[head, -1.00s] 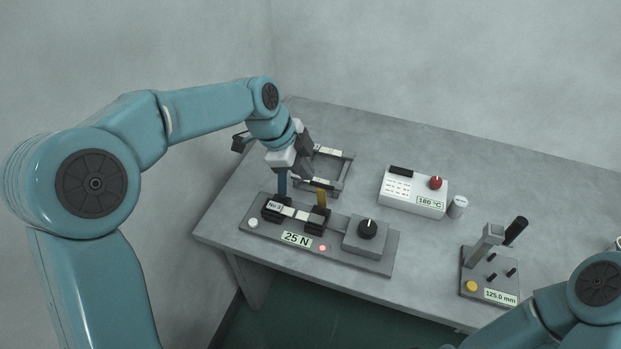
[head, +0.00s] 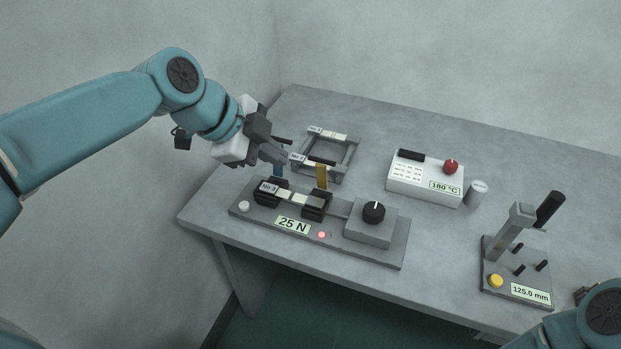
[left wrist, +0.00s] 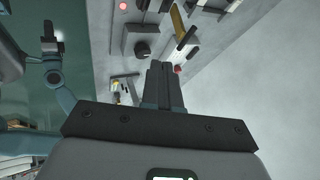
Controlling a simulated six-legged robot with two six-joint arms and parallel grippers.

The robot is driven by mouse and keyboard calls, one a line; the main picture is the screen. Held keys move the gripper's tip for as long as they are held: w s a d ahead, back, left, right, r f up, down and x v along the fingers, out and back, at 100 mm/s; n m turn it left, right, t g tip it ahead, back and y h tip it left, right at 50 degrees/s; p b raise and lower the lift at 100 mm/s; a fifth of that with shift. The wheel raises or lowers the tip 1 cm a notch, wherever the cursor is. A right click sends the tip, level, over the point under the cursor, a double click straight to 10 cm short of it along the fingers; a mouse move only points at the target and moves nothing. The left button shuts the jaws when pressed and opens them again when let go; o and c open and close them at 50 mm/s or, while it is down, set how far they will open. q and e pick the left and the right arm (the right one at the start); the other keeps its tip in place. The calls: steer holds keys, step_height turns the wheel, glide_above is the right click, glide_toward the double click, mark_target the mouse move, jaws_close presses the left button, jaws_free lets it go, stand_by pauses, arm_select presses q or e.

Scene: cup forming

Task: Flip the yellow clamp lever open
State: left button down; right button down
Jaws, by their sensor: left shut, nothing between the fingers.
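The yellow clamp lever (head: 321,176) stands upright on the right dark clamp block of the 25 N fixture (head: 330,247). It also shows as a yellow bar in the left wrist view (left wrist: 177,22). A blue lever (head: 279,170) stands on the left clamp block. My left gripper (head: 284,156) is shut and empty, tilted with its fingers pointing right. In the head view it is left of the yellow lever, apart from it, near the blue lever's top. Its shut fingers show in the left wrist view (left wrist: 162,76). My right gripper is too small and unclear to read.
A grey frame (head: 345,160) stands behind the fixture. A knob box (head: 370,225) sits on the fixture's right. A white 180 °C box (head: 425,180) with a red knob, a small cylinder (head: 477,193) and a 125.0 mm lever stand (head: 515,280) are further right.

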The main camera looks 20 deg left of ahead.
arm_select(q)
glide_toward(323, 169)
step_height(323, 169, down, 4)
steer(key=s+d, duration=0.2)
steer(key=shift+w+f+p, duration=0.2)
steer(key=shift+w+p, duration=0.5)
steer(key=shift+w, duration=1.55)
steer(key=shift+d, duration=0.1)
